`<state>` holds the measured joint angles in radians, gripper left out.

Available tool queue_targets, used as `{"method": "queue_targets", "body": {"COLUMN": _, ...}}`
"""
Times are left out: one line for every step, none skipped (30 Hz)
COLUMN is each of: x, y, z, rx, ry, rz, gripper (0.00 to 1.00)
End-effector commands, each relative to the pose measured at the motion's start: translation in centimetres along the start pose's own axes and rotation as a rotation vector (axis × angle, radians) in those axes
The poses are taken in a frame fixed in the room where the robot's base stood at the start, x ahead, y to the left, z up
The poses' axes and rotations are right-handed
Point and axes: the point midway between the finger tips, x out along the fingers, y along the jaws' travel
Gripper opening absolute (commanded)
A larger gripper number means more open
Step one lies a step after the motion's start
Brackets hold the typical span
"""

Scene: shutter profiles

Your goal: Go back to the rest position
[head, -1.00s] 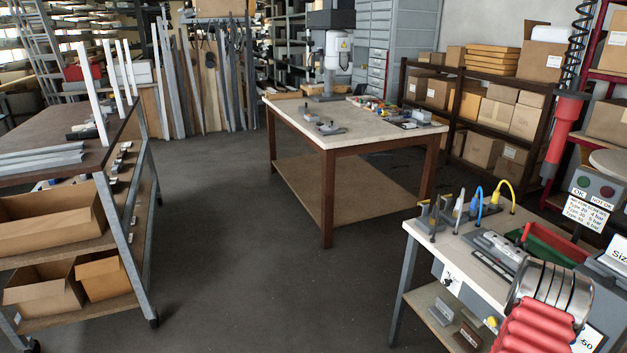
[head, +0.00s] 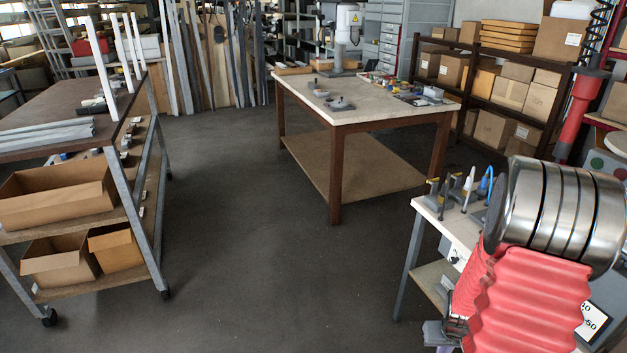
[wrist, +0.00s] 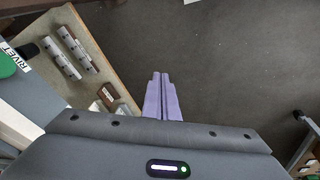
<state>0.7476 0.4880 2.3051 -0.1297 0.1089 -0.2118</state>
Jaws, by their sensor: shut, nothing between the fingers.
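My gripper shows in the wrist view (wrist: 162,98) as two purple fingers lying together, with nothing between them. They point out over the bare dark floor, just right of the workbench's lower shelf (wrist: 105,45). In the head view my red-sleeved arm with its ringed metal joint fills the lower right. It hides much of the workbench (head: 440,220) there. The fingers are mostly hidden in the head view.
A trolley (head: 75,146) with profiles and cardboard boxes stands at left. A table (head: 385,122) with a drill press (head: 343,40) stands at centre back. Brown shelving (head: 455,70) with boxes is at back right. The floor (head: 235,240) between trolley and tables is clear.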

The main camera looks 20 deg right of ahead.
Motion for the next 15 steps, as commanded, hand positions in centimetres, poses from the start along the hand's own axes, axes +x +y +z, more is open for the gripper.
{"method": "queue_targets", "body": {"x": -1.4, "y": -0.8, "z": -0.1, "rx": -0.001, "ry": -0.01, "rz": -0.004, "gripper": 0.0}}
{"method": "queue_targets", "body": {"x": -2.1, "y": -1.1, "z": -0.1, "rx": 0.001, "ry": -0.018, "rz": -0.006, "gripper": 0.0}}
{"method": "queue_targets", "body": {"x": -3.0, "y": -1.7, "z": 0.0, "rx": 0.004, "ry": -0.029, "rz": -0.009, "gripper": 0.0}}
{"method": "queue_targets", "body": {"x": -3.7, "y": -2.1, "z": 0.1, "rx": 0.006, "ry": -0.036, "rz": -0.012, "gripper": 0.0}}
{"method": "queue_targets", "body": {"x": -4.4, "y": -2.5, "z": 0.2, "rx": 0.008, "ry": -0.044, "rz": -0.014, "gripper": 0.0}}
{"method": "queue_targets", "body": {"x": -5.3, "y": -3.0, "z": 0.3, "rx": 0.009, "ry": -0.053, "rz": -0.017, "gripper": 0.0}}
{"method": "queue_targets", "body": {"x": -6.0, "y": -3.4, "z": 0.4, "rx": 0.01, "ry": -0.061, "rz": -0.019, "gripper": 0.0}}
{"method": "queue_targets", "body": {"x": -6.7, "y": -3.8, "z": 0.5, "rx": 0.011, "ry": -0.067, "rz": -0.021, "gripper": 0.0}}
{"method": "queue_targets", "body": {"x": -7.6, "y": -4.4, "z": 0.7, "rx": 0.01, "ry": -0.075, "rz": -0.024, "gripper": 0.0}}
{"method": "queue_targets", "body": {"x": -8.3, "y": -4.8, "z": 0.8, "rx": 0.01, "ry": -0.081, "rz": -0.026, "gripper": 0.0}}
{"method": "queue_targets", "body": {"x": -9.0, "y": -5.2, "z": 0.9, "rx": 0.011, "ry": -0.086, "rz": -0.028, "gripper": 0.0}}
{"method": "queue_targets", "body": {"x": -9.9, "y": -5.7, "z": 1.1, "rx": 0.01, "ry": -0.092, "rz": -0.03, "gripper": 0.0}}
{"method": "queue_targets", "body": {"x": -10.6, "y": -6.1, "z": 1.2, "rx": 0.01, "ry": -0.097, "rz": -0.033, "gripper": 0.0}}
{"method": "queue_targets", "body": {"x": -11.2, "y": -6.5, "z": 1.4, "rx": 0.009, "ry": -0.101, "rz": -0.035, "gripper": 0.0}}
{"method": "queue_targets", "body": {"x": -12.1, "y": -7.1, "z": 1.6, "rx": 0.008, "ry": -0.106, "rz": -0.037, "gripper": 0.0}}
